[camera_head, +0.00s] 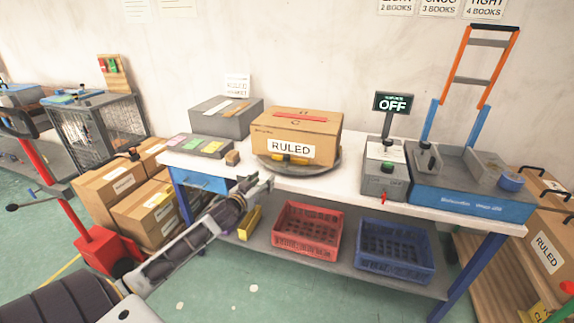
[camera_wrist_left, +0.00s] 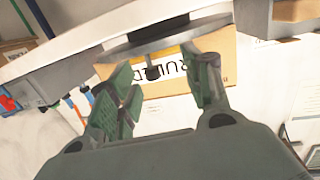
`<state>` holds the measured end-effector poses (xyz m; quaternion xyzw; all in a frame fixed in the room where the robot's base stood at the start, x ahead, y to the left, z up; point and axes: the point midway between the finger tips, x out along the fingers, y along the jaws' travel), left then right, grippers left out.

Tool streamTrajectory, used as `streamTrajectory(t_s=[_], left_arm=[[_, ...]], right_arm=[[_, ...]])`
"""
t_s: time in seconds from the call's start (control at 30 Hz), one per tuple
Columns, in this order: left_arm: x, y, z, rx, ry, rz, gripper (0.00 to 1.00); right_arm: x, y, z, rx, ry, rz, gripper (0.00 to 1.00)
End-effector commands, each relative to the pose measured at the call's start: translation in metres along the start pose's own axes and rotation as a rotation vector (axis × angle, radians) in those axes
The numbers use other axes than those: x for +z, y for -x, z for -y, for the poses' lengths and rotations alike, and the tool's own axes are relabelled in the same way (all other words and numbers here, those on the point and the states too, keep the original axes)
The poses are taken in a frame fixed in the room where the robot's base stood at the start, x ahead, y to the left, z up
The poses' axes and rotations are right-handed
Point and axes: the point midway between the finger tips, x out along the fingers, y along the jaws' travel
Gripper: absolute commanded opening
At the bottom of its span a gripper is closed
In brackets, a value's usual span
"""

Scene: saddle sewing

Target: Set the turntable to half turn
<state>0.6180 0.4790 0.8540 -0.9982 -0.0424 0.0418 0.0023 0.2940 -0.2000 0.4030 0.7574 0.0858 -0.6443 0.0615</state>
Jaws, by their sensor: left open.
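The turntable (camera_head: 300,172) is a grey disc near the left end of the white workbench. A brown carton (camera_head: 283,130) labelled RULED stands on it, its label facing me. In the left wrist view, the picture is upside down; the turntable rim (camera_wrist_left: 140,44) and the carton (camera_wrist_left: 222,65) show close ahead. A small dark knob (camera_wrist_left: 153,73) shows there between the fingers, seemingly at the rim; I cannot tell whether they touch it. My left gripper (camera_head: 262,183) is open, near the bench's front edge beside the turntable; it also fills the left wrist view (camera_wrist_left: 163,85). My right gripper is not in view.
A grey box (camera_head: 226,118) and a tray with coloured tabs (camera_head: 198,146) stand left of the turntable. A display (camera_head: 395,103) reading OFF rises from a grey unit to the right. Red (camera_head: 308,230) and blue (camera_head: 394,248) crates sit on the shelf below.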

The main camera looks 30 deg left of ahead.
Motion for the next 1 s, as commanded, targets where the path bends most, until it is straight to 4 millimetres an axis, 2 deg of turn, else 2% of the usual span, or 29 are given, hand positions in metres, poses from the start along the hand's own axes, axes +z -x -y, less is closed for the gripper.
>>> streamTrajectory(t_s=[0.2,0.3,0.77,1.0], left_arm=[[-0.032,0.004,-0.017,0.038,0.004,-0.07,0.49],[-0.039,0.005,-0.02,0.044,0.005,-0.081,0.49],[-0.041,0.005,-0.021,0.046,0.006,-0.084,0.49],[-0.041,-0.002,-0.021,0.047,0.007,-0.084,0.49]], right_arm=[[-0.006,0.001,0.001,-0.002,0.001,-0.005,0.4],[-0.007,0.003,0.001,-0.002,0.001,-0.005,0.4],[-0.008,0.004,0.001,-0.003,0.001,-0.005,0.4],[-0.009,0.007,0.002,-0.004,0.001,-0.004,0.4]])
